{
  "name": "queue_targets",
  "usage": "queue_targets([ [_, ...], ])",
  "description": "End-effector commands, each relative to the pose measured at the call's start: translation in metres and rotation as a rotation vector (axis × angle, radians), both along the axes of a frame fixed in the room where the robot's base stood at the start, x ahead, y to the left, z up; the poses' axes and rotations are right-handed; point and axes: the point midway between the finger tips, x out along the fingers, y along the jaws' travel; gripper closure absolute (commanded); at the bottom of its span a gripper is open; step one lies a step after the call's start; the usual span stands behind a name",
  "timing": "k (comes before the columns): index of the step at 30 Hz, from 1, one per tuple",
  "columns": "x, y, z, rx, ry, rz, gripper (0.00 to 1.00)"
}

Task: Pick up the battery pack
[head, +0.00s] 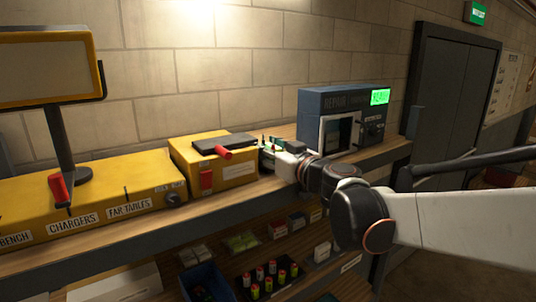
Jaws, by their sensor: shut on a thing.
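My gripper (273,150) is at the left end of my white arm, above the wooden shelf top, between the yellow box and the blue repair machine. It is small and partly hidden by my wrist. It seems shut on a small green thing (268,158) with dark upright parts. I cannot tell whether this is the battery pack. No other thing can be clearly told as the battery pack.
A yellow box (238,171) with a dark lever and red grip stands just left of my gripper. A blue repair machine (312,103) with a green display stands to the right. A labelled yellow panel (110,187) fills the left. The lower shelf holds bins and several small cells (270,268).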

Motion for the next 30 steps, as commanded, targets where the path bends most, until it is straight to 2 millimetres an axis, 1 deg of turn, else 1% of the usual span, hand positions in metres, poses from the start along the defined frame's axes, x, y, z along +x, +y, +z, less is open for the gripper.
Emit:
queue_targets([
  [7,0.0,0.0,0.005,0.0,0.0,0.0,0.96],
  [12,0.0,0.0,0.017,-0.003,0.002,0.0,0.96],
  [30,0.006,0.006,0.015,-0.129,0.148,0.0,0.96],
])
